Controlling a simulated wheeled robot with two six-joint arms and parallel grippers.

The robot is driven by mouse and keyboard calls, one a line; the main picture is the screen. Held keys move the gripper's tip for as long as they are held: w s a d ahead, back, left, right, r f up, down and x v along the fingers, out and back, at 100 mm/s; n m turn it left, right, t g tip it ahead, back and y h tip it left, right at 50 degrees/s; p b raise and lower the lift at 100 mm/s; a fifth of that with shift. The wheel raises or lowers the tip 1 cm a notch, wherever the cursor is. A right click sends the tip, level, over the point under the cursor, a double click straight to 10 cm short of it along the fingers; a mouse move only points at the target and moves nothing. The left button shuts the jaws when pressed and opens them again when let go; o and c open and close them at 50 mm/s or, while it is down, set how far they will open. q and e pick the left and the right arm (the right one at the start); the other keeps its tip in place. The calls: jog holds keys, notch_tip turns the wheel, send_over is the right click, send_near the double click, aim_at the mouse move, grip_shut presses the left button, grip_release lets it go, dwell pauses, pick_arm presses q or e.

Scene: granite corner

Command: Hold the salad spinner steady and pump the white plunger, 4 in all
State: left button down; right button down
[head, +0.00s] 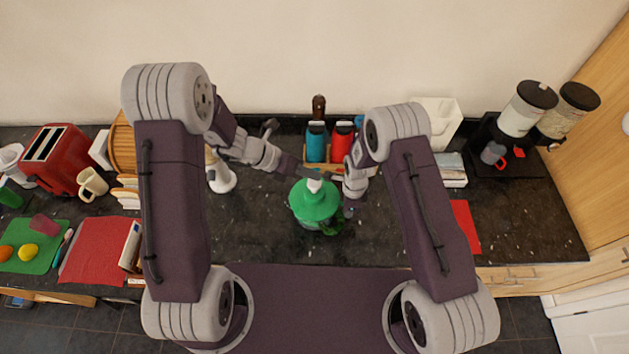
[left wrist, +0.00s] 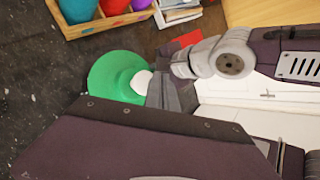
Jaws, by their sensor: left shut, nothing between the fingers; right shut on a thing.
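The salad spinner (head: 313,205) stands on the dark counter, with a green lid and a white plunger (head: 314,186) on top. The lid (left wrist: 108,72) and plunger (left wrist: 141,82) also show in the left wrist view. My left gripper (head: 312,172) is shut and empty, at the plunger's top in the head view; contact cannot be told. Its dark body (left wrist: 150,140) fills the bottom of the left wrist view. My right gripper (head: 338,192) is shut on the spinner at its right side; its fingertips are partly hidden.
A wooden crate (head: 318,166) with a blue bottle (head: 316,141) and a red bottle (head: 342,140) stands just behind the spinner. A white pump-like item (head: 221,179) stands to the left. A red cloth (head: 465,225) lies to the right. The counter in front is clear.

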aim_at(313, 182)
pick_arm(q)
jog(key=shift+f, duration=0.15)
dwell(0.3)
jog(key=shift+f, duration=0.3)
jog(key=shift+f, duration=1.5)
dwell(1.1)
jog(key=shift+r, duration=1.95)
jog(key=shift+r, duration=2.5)
jog(key=shift+r, duration=1.9)
